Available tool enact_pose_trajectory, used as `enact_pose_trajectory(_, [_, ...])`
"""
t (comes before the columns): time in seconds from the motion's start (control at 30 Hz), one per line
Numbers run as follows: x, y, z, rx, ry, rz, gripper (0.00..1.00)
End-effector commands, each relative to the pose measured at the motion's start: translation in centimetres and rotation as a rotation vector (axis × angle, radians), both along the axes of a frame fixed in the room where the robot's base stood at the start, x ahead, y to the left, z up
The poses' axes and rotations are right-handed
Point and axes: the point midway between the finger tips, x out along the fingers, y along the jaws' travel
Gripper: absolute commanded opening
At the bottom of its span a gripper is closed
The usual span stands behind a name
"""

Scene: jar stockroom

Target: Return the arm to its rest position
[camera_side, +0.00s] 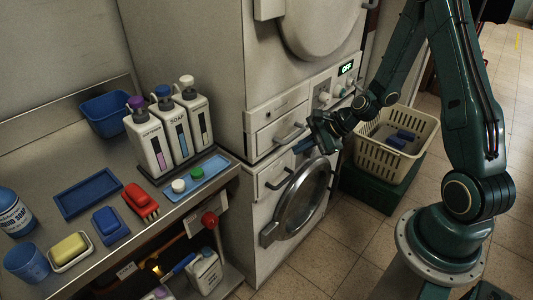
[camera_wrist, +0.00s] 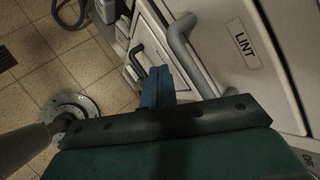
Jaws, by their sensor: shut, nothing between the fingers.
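My gripper (camera_side: 304,146) has blue fingers and a dark green body. In the side view it is in front of the white machine (camera_side: 240,220), close to a grey drawer handle (camera_side: 290,134). In the wrist view its blue fingers (camera_wrist: 157,84) are together with nothing between them, just left of a curved grey handle (camera_wrist: 183,50). I cannot tell whether the fingers touch the handle. My arm is bent and reaches from its base at the right toward the machine.
A drawer front labelled LINT (camera_wrist: 246,50) is close in the wrist view. A round glass door (camera_side: 302,201) is below my gripper. A cream basket (camera_side: 370,155) stands at right on a green box (camera_side: 372,190). A steel counter (camera_side: 100,255) holds bottles, trays and brushes. A display reads OFF.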

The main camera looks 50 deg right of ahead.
Motion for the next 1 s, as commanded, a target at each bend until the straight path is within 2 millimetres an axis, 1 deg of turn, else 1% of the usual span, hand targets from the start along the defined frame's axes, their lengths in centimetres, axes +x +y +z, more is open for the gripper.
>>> enact_pose_trajectory(0.03, [0.0,0.8,0.8,-0.043,-0.003,0.054,0.00])
enact_pose_trajectory(0.1, [-0.2,1.7,1.6,-0.098,-0.001,0.121,0.00])
enact_pose_trajectory(0.27, [-1.0,3.5,3.4,-0.222,-0.002,0.268,0.00])
enact_pose_trajectory(0.4, [-1.8,4.8,5.3,-0.334,-0.012,0.393,0.00])
enact_pose_trajectory(0.67, [-3.8,6.3,9.4,-0.546,-0.047,0.624,0.00])
enact_pose_trajectory(1.0, [-7.5,7.2,14.9,-0.801,-0.107,0.903,0.00])
